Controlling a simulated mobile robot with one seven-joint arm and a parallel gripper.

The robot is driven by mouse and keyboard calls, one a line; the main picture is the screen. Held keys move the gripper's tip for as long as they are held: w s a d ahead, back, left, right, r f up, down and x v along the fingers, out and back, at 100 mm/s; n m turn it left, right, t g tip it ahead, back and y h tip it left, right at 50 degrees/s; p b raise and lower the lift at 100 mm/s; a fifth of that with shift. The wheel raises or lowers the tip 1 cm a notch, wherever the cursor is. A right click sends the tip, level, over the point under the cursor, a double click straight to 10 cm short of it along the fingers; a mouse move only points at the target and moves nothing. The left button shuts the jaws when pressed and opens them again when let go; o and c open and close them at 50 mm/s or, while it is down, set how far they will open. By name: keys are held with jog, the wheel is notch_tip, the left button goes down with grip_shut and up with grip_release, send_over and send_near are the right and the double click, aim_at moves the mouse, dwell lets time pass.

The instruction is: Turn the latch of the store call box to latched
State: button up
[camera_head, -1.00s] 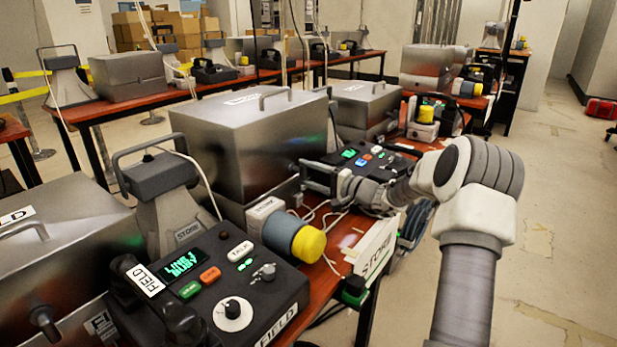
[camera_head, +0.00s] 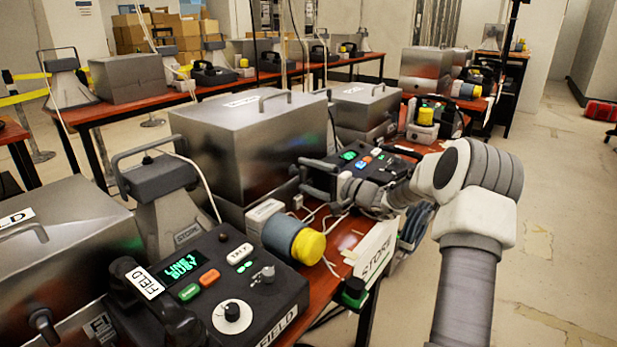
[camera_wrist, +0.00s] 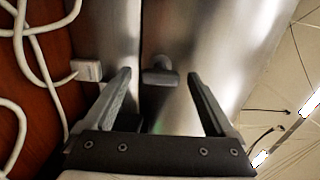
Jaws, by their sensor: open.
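The store call box (camera_head: 235,150) is a closed brushed-metal box in the middle of the head view, with a handle on its lid. Its latch (camera_wrist: 160,77) is a small grey knob with a short bar in the wrist view. The bar lies across the picture, its left end near the upright seam between the box parts. My gripper (camera_head: 303,177) is open at the right end of the box. In the wrist view my gripper (camera_wrist: 159,92) has one finger on each side of the latch, with visible gaps. My gripper largely hides the latch in the head view.
White cables (camera_wrist: 35,60) lie on the red table beside a small white plug (camera_wrist: 87,70). The field console (camera_head: 225,285) is at the front. Open floor lies to the right.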

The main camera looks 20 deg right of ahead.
jog(key=p+v, duration=0.4)
jog(key=v, duration=1.3)
jog(key=shift+s, duration=0.2)
jog(key=shift+d, duration=0.1)
